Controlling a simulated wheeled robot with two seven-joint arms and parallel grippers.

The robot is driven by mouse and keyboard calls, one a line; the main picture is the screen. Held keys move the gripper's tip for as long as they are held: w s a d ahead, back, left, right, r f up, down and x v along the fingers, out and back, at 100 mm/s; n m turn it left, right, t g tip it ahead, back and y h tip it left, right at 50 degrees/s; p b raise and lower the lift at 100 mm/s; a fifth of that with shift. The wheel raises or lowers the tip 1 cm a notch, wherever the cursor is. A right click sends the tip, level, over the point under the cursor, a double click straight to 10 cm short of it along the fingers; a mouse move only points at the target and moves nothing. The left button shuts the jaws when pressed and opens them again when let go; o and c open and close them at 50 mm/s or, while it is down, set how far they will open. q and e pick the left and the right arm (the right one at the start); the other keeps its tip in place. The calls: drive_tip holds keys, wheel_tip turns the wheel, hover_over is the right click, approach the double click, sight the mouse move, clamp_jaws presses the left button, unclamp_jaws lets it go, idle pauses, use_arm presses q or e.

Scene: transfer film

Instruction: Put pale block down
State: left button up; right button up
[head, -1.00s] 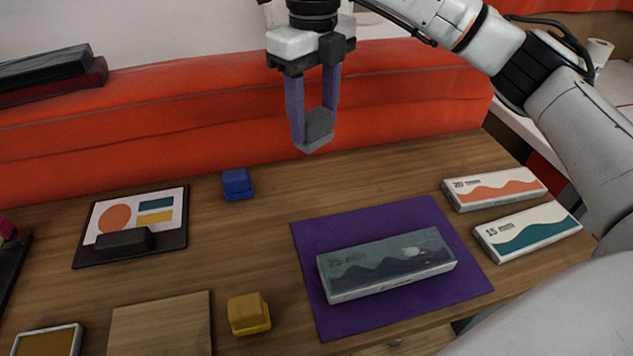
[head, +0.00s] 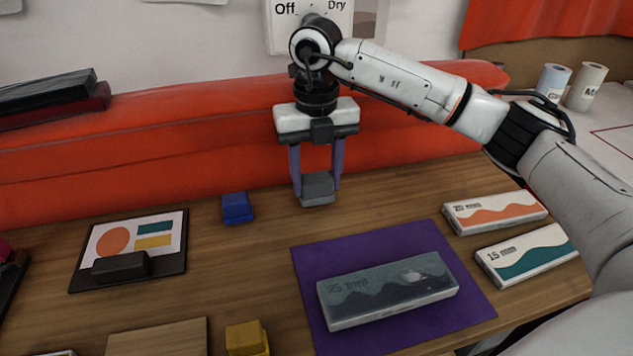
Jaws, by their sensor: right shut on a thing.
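My right gripper (head: 317,183) points straight down and is shut on a pale grey block (head: 317,191), one finger on each side. The block is at the back of the wooden table (head: 390,200), behind the purple mat (head: 318,255). It is low over the wood; I cannot tell whether its underside touches. My left gripper is not in view.
A blue block (head: 237,208) stands left of the held block. A dark patterned box (head: 385,290) lies on the mat, with two white boxes (head: 495,212) (head: 527,254) to its right. A yellow block (head: 247,338) is in front. Bare wood surrounds the held block.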

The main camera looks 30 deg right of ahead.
sight(316, 176)
drive_tip(key=shift+f, duration=0.6)
drive_tip(key=shift+f, duration=0.15)
drive_tip(key=o, duration=0.9)
drive_tip(key=shift+o, duration=0.2)
wheel_tip(316, 176, up, 12)
